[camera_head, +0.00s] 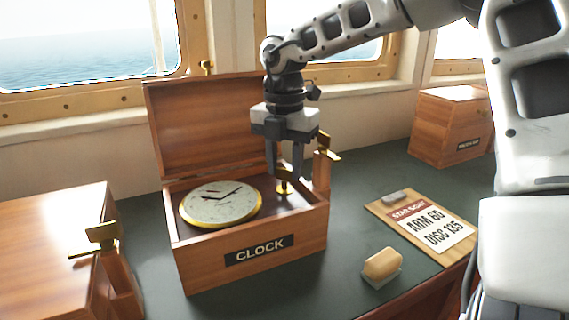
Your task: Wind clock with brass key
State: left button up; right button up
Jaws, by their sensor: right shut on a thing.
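The clock box (250,270) is an open wooden box labelled CLOCK, with its lid (205,125) raised at the back. A round clock (215,202) with a pale dial, dark hands and a brass rim lies in its left part. My right gripper (285,172) points down over the right part of the box, to the right of the dial. It is shut on a small brass piece, seemingly the brass key (284,188), whose lower end is at the box's inner panel. The fingers partly hide the key, and I cannot tell whether it is seated. My left gripper is out of view.
A wooden post with a brass fitting (326,153) stands close at the box's right. Another brass-topped post (102,236) is beside the left wooden box (50,240). A clipboard (440,255), a tan block (382,264) and a closed box (450,130) are at right.

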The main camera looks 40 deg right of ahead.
jog(key=o, duration=1)
jog(key=shift+r, duration=0.15)
notch_tip(320, 180, up, 16)
jog(key=shift+f+p, duration=0.15)
jog(key=shift+p, duration=0.4)
